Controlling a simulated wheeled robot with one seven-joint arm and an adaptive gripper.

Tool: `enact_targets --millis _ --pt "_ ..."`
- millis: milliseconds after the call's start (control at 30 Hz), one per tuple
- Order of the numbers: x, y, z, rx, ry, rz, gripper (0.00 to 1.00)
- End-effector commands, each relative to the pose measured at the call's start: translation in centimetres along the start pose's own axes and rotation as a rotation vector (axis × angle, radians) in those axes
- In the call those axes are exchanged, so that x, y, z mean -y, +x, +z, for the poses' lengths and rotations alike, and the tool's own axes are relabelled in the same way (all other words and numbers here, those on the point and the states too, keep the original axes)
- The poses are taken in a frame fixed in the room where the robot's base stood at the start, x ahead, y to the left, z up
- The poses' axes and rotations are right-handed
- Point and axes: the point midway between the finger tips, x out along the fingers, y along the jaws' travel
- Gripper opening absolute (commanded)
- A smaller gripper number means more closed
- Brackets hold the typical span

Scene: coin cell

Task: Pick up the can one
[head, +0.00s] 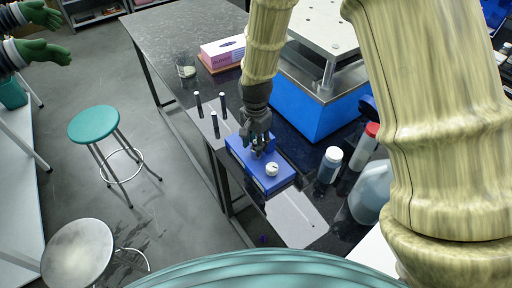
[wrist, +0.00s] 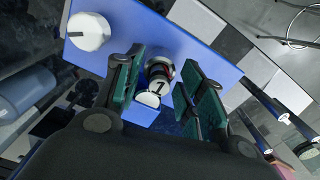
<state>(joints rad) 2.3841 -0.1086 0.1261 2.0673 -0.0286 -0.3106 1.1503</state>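Can one (wrist: 154,92) is a small pale can with a black "1" on its top end. It stands on a blue block (wrist: 205,66). In the wrist view, my gripper (wrist: 161,62) is open, with one green-padded finger on each side of the can. Narrow gaps seem to show between pads and can. In the head view, my gripper (head: 257,138) points down at the blue block (head: 268,184), and the can is mostly hidden by the fingers.
A white round piece with a dark mark (head: 272,169) sits on the block beside my gripper. Several dark upright posts (head: 214,124) stand to the left. A white-capped bottle (head: 329,166) and a red-capped bottle (head: 364,148) stand right. A blue machine (head: 305,103) is behind.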

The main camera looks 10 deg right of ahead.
Motion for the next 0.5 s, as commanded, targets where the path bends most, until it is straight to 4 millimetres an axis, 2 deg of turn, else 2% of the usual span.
enact_targets --millis 33,167,500 --pt "0.0 -0.01 0.01 0.0 0.0 0.0 0.25" --pt "0.0 -0.03 0.01 0.0 0.0 0.0 0.01" --pt "0.01 -0.07 0.01 0.0 0.0 0.0 0.0"
